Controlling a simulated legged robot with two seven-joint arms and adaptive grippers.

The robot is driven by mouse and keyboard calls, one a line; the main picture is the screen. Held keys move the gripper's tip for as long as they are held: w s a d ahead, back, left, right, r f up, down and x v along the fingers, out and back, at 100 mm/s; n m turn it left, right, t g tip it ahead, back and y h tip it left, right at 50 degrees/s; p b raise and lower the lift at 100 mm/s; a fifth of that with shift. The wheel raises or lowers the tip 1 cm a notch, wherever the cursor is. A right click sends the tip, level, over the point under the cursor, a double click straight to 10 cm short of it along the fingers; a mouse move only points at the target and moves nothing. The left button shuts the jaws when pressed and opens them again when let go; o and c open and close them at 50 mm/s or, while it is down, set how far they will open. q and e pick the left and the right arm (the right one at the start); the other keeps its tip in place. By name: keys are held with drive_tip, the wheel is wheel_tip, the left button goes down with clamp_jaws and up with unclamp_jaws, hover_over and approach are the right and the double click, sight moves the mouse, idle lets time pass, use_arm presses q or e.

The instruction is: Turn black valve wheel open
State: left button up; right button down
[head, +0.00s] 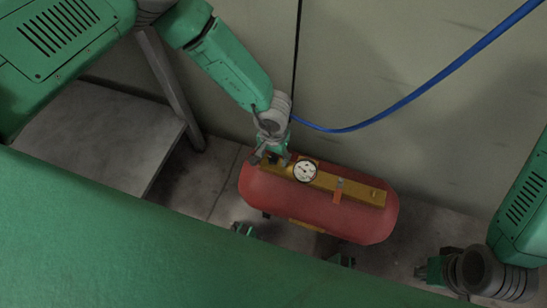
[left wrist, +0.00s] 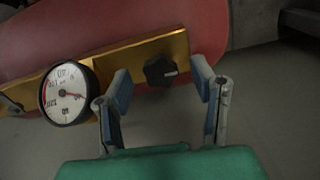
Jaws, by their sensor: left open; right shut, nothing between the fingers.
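The black valve wheel (left wrist: 158,70) is a small dark knob with a light mark, on the yellow bar (left wrist: 115,62) of a red tank. My left gripper (head: 272,157) is open at the left end of the tank. In the left wrist view, its two fingers (left wrist: 161,76) stand on either side of the wheel, with a gap on both sides. In the head view, the wheel is mostly hidden by this gripper and hard to make out. My right gripper (head: 426,270) is shut and empty, low at the right, away from the tank.
The red tank (head: 290,204) lies on the floor by the wall. A round white gauge (head: 305,170) sits on its bar, close to the left finger in the wrist view. A blue hose (head: 420,92) hangs along the wall. A grey table (head: 95,138) stands at the left.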

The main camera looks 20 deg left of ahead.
use_arm(q)
drive_tip(key=shift+a+f, duration=0.1)
drive_tip(key=shift+f, duration=0.05)
drive_tip(key=shift+c, duration=0.3)
drive_tip(key=c, duration=1.1)
drive_tip(key=shift+n, duration=0.4)
drive_tip(key=shift+n+p, duration=0.5)
drive_tip(key=shift+n, duration=0.5)
drive_tip(key=n+p, duration=0.1)
drive_tip(key=n, duration=0.2)
drive_tip(key=shift+n, duration=0.3)
drive_tip(key=n+p, duration=0.1)
drive_tip(key=n, duration=0.5)
drive_tip(key=shift+n, duration=0.3)
